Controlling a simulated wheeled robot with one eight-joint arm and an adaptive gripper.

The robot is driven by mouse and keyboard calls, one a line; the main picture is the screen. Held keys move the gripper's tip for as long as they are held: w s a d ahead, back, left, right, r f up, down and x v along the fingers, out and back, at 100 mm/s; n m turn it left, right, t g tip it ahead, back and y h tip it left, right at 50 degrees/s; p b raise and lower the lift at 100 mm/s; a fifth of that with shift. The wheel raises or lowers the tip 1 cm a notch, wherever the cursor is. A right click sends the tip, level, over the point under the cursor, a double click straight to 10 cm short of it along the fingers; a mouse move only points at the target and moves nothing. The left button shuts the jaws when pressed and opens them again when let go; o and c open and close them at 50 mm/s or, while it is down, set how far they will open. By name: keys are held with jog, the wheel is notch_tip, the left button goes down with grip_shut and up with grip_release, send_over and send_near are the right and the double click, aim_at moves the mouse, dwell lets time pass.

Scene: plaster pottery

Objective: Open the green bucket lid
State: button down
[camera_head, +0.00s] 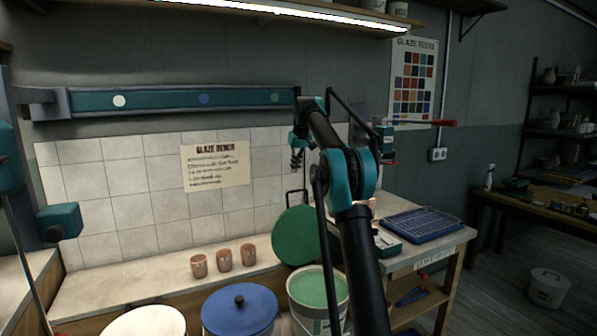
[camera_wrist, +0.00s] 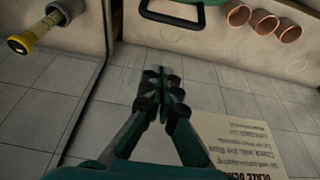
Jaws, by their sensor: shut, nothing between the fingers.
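The green bucket (camera_head: 304,319) stands in front of the bench, open at the top, with a green surface inside. Its round green lid (camera_head: 295,238) is tilted up nearly upright behind the bucket, with a dark loop handle above it. Part of the lid and its handle also shows at the top of the wrist view (camera_wrist: 182,20). My gripper (camera_head: 297,160) is shut and empty, above the lid near the tiled wall. The wrist view shows its fingertips (camera_wrist: 161,76) together, apart from the lid. My arm hides the right side of the bucket.
A blue-lidded bucket (camera_head: 240,309) and a white-topped one (camera_head: 145,322) stand left of the green bucket. Several terracotta cups (camera_head: 223,260) stand on the bench behind. A blue rack (camera_head: 422,224) lies on the right table. A paper notice (camera_head: 215,166) hangs on the tiles.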

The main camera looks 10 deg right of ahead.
jog(key=d+x, duration=0.1)
jog(key=x, duration=0.8)
jog(key=shift+s+d+r, duration=0.1)
jog(key=shift+s+r, duration=0.1)
jog(key=shift+s, duration=0.85)
jog(key=shift+s+d+r, duration=0.1)
jog(key=shift+s+r, duration=0.1)
jog(key=shift+s, duration=0.8)
jog(key=shift+s, duration=0.1)
jog(key=s+d+t, duration=0.2)
jog(key=s, duration=0.5)
jog(key=shift+r+y, duration=0.4)
jog(key=shift+d, duration=0.1)
